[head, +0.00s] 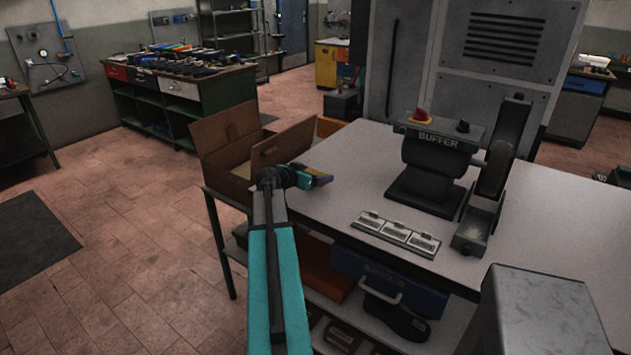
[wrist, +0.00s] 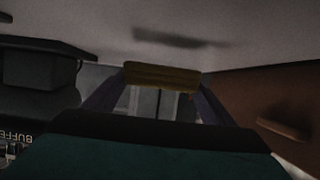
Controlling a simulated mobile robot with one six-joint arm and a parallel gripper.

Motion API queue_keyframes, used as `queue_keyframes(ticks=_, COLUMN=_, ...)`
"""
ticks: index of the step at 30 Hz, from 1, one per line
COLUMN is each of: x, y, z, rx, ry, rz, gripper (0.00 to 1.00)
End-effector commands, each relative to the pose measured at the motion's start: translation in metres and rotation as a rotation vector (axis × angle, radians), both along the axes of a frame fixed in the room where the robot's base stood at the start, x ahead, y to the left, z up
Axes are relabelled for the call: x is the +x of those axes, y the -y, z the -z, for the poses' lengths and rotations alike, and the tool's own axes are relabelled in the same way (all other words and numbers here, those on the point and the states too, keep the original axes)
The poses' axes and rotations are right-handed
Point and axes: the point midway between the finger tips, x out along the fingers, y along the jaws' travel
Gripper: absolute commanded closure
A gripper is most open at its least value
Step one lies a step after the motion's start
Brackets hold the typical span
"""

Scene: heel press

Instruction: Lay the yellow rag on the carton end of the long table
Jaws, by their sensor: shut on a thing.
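In the wrist view a yellow-brown folded rag (wrist: 161,75) sits between the two finger ends of my gripper (wrist: 160,84), which is shut on it. In the head view my gripper (head: 318,178) is over the carton end of the long table (head: 350,175), just right of the open carton (head: 225,150). A small yellowish bit of the rag (head: 324,180) shows at its tip. In the wrist view a dark shadow lies on the pale tabletop apart from the rag, so the rag appears held above the surface. Most of the rag is hidden in the head view.
The buffer machine (head: 433,160) stands on the table to the right of my gripper. Several small labelled plates (head: 396,234) lie nearer the front edge. The carton's brown wall (wrist: 270,110) is close on the right in the wrist view. Bare tabletop lies between carton and buffer.

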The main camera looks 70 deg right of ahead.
Motion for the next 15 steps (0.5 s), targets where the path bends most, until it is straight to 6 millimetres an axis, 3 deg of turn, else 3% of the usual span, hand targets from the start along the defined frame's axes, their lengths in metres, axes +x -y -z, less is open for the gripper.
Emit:
queue_keyframes(ticks=6, x=0.004, y=0.011, z=0.0, rx=0.0, ry=0.0, rz=0.0, gripper=0.44)
queue_keyframes(ticks=15, x=0.003, y=0.008, z=0.028, rx=0.001, ry=-0.001, rz=0.001, gripper=0.44)
